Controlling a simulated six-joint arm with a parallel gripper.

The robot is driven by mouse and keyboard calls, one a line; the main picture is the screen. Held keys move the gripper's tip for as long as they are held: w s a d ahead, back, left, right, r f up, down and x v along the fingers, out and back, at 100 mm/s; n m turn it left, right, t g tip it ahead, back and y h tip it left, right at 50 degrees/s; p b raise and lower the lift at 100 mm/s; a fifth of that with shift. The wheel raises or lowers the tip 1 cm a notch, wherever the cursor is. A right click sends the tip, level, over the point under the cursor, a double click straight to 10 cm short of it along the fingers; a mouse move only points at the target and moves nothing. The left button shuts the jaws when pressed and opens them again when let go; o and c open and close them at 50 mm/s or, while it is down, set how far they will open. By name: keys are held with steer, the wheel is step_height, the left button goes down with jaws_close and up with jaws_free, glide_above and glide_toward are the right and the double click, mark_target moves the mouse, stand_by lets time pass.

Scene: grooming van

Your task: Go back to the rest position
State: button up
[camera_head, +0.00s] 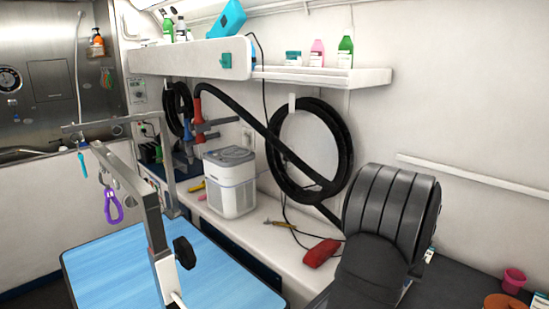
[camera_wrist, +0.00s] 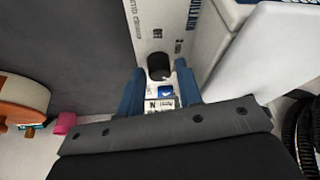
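My gripper (camera_wrist: 160,72) shows in the wrist view as two blue fingers standing apart, with a gap between them. They do not appear closed on anything. A white panel with printed text (camera_wrist: 163,30) and a black knob (camera_wrist: 158,66) shows beyond and between the fingertips. In the head view the gripper is hidden; only my dark arm shows at the lower right.
A pink cup (camera_head: 513,280) and an orange item (camera_head: 505,302) stand on the dark surface at right. A red item (camera_head: 321,252) and a white appliance (camera_head: 230,182) are on the white counter. A blue grooming table (camera_head: 110,270) carries a grey post. A black hose (camera_head: 345,140) hangs on the wall.

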steer(key=shift+n+y, duration=0.3)
steer(key=shift+n, duration=0.4)
steer(key=shift+s+r, duration=0.1)
steer(key=shift+r, duration=0.3)
steer(key=v, duration=1.3)
